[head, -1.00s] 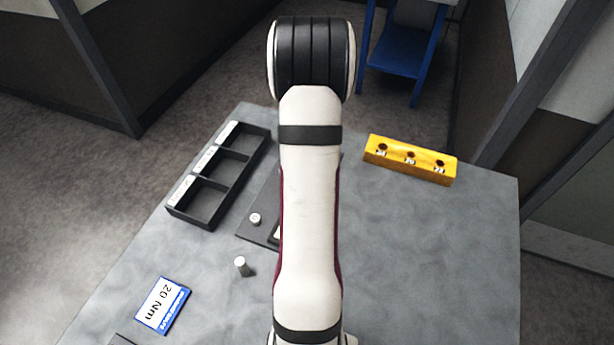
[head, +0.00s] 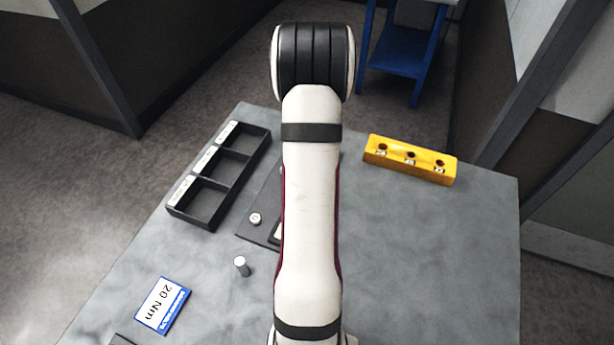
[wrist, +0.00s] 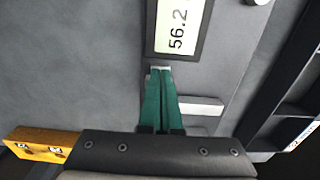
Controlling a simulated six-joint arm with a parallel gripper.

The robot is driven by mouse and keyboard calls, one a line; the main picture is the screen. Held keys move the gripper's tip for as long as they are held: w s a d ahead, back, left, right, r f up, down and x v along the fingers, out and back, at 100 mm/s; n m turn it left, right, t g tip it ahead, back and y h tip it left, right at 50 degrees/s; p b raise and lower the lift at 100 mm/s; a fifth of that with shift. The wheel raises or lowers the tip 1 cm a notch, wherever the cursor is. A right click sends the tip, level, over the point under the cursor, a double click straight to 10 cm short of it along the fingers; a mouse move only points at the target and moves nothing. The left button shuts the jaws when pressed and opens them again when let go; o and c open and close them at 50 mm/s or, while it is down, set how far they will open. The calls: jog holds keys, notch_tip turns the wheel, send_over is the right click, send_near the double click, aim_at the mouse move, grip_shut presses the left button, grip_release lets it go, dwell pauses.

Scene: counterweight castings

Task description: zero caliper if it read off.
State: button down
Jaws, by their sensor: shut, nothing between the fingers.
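A lit display (wrist: 172,28) reading 56.2 shows in the wrist view, set in a dark frame on a grey plate. It appears to be the caliper's readout; no caliper jaws can be made out clearly. My gripper (wrist: 161,72) has green fingers that are shut together, with their tips at the near edge of the display frame. I cannot tell whether they touch it. A light grey bar (wrist: 200,106) lies beside the fingers. In the head view my arm hides the gripper and most of the dark plate (head: 262,232). A small round pale button (head: 255,219) shows on that plate.
A black three-compartment tray (head: 222,203) stands left of the plate. A yellow block with holes (head: 410,160) stands at the right. A small pale cylinder (head: 241,266) and a blue-and-white 20 Nm card (head: 162,305) lie front left. The table's right front is clear.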

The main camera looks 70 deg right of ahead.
jog(key=shift+d, duration=3.1)
jog(key=shift+r, duration=0.15)
jog(key=shift+a+r, duration=0.15)
jog(key=shift+r, duration=3.25)
